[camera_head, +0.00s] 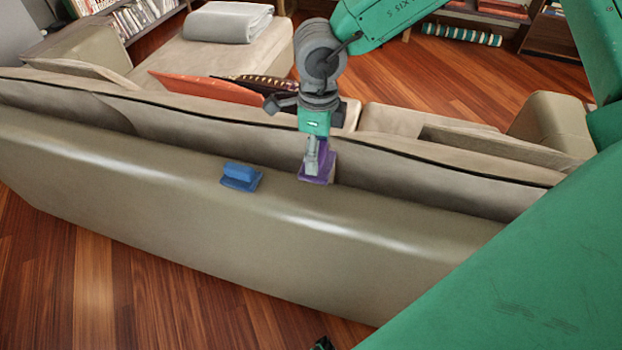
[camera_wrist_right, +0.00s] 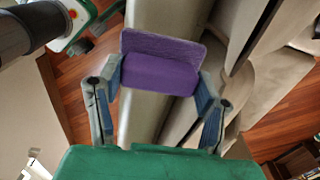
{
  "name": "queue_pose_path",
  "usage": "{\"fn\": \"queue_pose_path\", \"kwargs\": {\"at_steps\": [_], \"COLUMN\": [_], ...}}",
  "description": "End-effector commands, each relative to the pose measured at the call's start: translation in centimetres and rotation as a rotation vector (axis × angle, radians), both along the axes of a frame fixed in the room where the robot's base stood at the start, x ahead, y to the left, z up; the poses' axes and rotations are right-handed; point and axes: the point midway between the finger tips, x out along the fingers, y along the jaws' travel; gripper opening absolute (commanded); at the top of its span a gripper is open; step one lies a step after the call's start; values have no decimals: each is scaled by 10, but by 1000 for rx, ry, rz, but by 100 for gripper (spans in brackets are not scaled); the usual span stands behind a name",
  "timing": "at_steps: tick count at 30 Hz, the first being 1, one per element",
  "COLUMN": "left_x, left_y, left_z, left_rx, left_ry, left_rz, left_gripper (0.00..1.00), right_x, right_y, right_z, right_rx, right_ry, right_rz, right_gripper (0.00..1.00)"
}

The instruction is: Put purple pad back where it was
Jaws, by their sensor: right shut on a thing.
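The purple pad (camera_head: 318,166) is at the top of the sofa's back, in the middle of the head view. My right gripper (camera_head: 314,172) comes down from above and is shut on it. In the right wrist view the purple pad (camera_wrist_right: 158,72) sits between the two fingers of my right gripper (camera_wrist_right: 160,80), one at each end of its block. I cannot tell whether the pad touches the sofa (camera_head: 200,195). A blue pad (camera_head: 240,178) with a raised block lies on the sofa's back, left of the purple pad.
Orange and dark patterned cushions (camera_head: 205,88) lie on the seat beyond the backrest. A folded grey blanket (camera_head: 229,22) lies farther back. A rolled mat (camera_head: 462,34) is on the wooden floor at the back. The sofa back is bare left of the blue pad.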

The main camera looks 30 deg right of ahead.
Motion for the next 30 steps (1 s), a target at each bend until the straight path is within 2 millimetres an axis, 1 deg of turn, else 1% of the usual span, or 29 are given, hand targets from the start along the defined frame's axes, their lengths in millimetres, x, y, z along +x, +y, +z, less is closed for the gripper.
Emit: {"fn": "queue_pose_path", "kwargs": {"at_steps": [2,6,9,16,21,22,23,28,29,30], "left_x": [0,-1,-1,-1,0,0,0,0,0,0], "left_y": [0,0,0,0,0,0,0,0,0,0], "left_z": [0,-4,-5,-6,-8,-8,-8,-8,-8,-8], "left_rx": [0,0,0,0,0,0,0,0,0,0], "left_ry": [1,2,2,1,1,1,1,1,1,1], "left_rz": [0,0,0,0,0,0,0,0,0,0], "left_gripper": [24,24,24,24,24,24,24,24,24,24], "right_x": [-1,0,0,0,-1,0,0,0,0,0], "right_y": [2,2,1,-1,0,0,0,1,1,1], "right_z": [-8,-37,-53,-71,-96,-98,-99,-99,-99,-99], "right_rx": [1,0,3,3,3,3,2,2,1,1], "right_ry": [-1,-1,-1,-4,-1,-2,-3,-4,-3,-3], "right_rz": [-18,-21,-20,-20,-19,-19,-19,-18,-18,-18], "right_gripper": [37,37,37,37,37,37,34,34,71,81]}}
